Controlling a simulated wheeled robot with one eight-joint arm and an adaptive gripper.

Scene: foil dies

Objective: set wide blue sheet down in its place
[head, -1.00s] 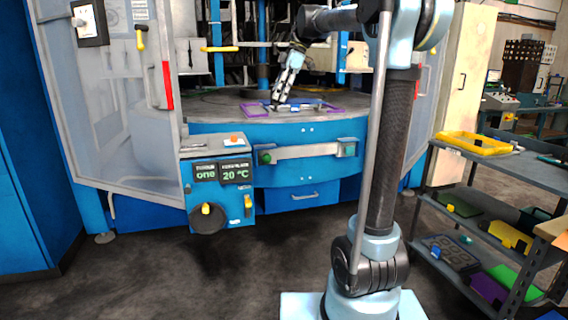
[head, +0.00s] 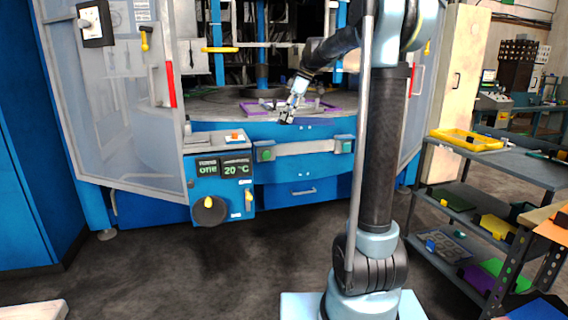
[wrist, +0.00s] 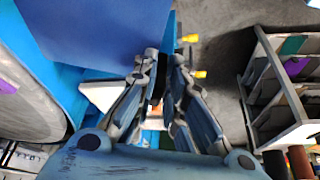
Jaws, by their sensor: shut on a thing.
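My gripper (head: 287,116) is at the front edge of the round grey table (head: 215,103) in the head view. In the wrist view, my gripper (wrist: 162,80) has its fingers drawn together. A broad, flat, darker blue surface (wrist: 90,32), which looks like the wide blue sheet, reaches the fingertips from the upper left. The exact grip point is hidden by the fingers. In the head view I cannot make the sheet out against the blue machine front. A purple frame (head: 334,109) lies on the table just behind my gripper.
The blue machine front (head: 300,190) stands below the table, with a control box (head: 220,170) at its left. An open clear door (head: 125,120) is on the left. A shelf cart (head: 490,160) with a yellow tray (head: 465,140) stands right.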

